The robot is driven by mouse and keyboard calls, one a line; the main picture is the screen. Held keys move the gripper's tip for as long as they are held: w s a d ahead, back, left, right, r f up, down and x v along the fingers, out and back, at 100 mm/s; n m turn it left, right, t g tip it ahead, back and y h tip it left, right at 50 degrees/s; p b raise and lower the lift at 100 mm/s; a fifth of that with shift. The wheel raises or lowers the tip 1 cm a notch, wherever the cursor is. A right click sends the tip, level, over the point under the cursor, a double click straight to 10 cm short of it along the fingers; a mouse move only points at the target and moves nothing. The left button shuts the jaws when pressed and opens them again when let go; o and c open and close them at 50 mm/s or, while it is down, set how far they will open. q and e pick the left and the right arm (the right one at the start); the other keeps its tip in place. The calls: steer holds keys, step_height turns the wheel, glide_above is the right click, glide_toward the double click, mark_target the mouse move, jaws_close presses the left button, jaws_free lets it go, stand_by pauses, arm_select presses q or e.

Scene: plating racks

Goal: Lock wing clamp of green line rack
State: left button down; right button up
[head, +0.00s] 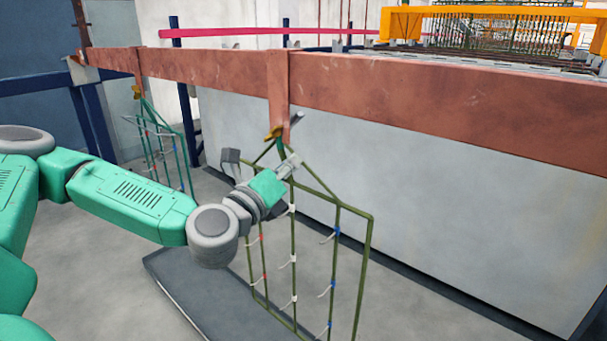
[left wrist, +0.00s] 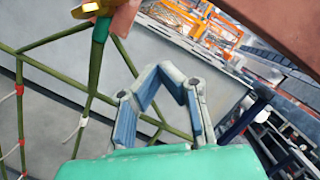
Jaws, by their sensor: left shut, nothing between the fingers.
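The nearer green line rack (head: 294,235) hangs from a copper-coloured beam (head: 210,74). Its brass wing clamp (head: 274,132) sits at the bottom of the beam's hanger. It also shows at the top left of the left wrist view (left wrist: 91,7), partly cut off. My left gripper (head: 291,163) is just below the clamp, in front of the rack's top. In the left wrist view my left gripper (left wrist: 167,67) is shut, its fingertips together and empty. It is apart from the clamp. My right gripper is out of view.
A second green rack (head: 163,150) hangs further left with its own wing clamp (head: 136,92). A grey tank wall (head: 440,190) stands behind the nearer rack. A dark low platform (head: 215,290) lies on the floor below. The beam runs overhead.

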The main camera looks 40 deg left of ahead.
arm_select(q)
steer(key=s+d+f+t+y+b, duration=0.2)
steer(key=d+f+t+y+b, duration=0.2)
steer(key=b, duration=0.9)
steer(key=shift+d+n+t+y, duration=0.2)
steer(key=shift+n+t+y, duration=0.15)
steer(key=shift+y, duration=0.55)
stand_by(0.5)
